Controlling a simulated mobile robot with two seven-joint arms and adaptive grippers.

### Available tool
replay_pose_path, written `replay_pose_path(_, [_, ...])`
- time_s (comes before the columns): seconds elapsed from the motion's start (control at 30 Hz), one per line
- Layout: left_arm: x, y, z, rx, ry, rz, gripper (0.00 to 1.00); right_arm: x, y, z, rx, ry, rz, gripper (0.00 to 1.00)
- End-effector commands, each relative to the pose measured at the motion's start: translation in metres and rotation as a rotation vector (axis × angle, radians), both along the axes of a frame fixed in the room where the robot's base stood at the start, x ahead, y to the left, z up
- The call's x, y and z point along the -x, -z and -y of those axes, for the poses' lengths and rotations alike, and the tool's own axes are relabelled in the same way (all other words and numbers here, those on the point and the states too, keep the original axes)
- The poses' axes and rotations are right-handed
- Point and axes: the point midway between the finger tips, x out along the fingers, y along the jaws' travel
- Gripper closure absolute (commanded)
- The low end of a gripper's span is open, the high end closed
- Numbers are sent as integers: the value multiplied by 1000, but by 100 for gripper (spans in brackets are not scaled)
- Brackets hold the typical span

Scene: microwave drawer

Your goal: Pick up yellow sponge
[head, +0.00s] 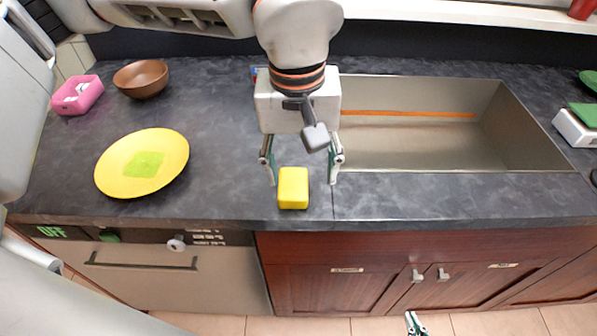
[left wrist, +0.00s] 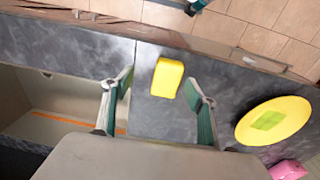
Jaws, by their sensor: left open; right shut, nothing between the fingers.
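The yellow sponge (head: 293,188) lies on the dark countertop close to its front edge, left of the sink. My left gripper (head: 302,181) is open above it, with one finger to each side of the sponge. In the left wrist view the sponge (left wrist: 167,77) shows between and just beyond the two spread fingers (left wrist: 162,95), apart from both. My right gripper (head: 414,323) shows only by its tip at the bottom of the head view, low in front of the cabinets, shut and empty.
A yellow plate (head: 118,182) with a green square on it stands at left. Behind it are a brown bowl (head: 141,79) and a pink container (head: 78,95). The sink (head: 420,145) opens to the right. Counter around the sponge is clear.

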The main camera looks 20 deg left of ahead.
Motion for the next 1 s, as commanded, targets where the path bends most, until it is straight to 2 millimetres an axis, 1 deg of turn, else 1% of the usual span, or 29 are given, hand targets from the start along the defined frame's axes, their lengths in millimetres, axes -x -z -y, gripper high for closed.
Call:
replay_pose_path(0.03, [-6, -5, -8, -26, 2, 29, 42, 0, 0, 0, -1, 1, 0, 100])
replay_pose_path(0.1, [-11, -8, -15, -49, 2, 50, 42, 0, 0, -1, -1, 1, 0, 100])
replay_pose_path(0.17, [-13, -6, -18, -59, 4, 58, 42, 0, 0, -1, -2, 1, 0, 100])
replay_pose_path(0.47, [-15, 23, -20, -62, 2, 56, 42, 1, 2, -1, -1, 1, -3, 100])
replay_pose_path(0.73, [-16, 60, -22, -59, 4, 57, 42, 1, 0, -1, -2, 0, -2, 100])
replay_pose_path(0.83, [-17, 66, -23, -58, 3, 59, 42, 1, 0, -1, -2, 0, -2, 100])
replay_pose_path(1.0, [-18, 68, -23, -59, 3, 60, 42, 1, 0, -1, -3, 1, -2, 100])
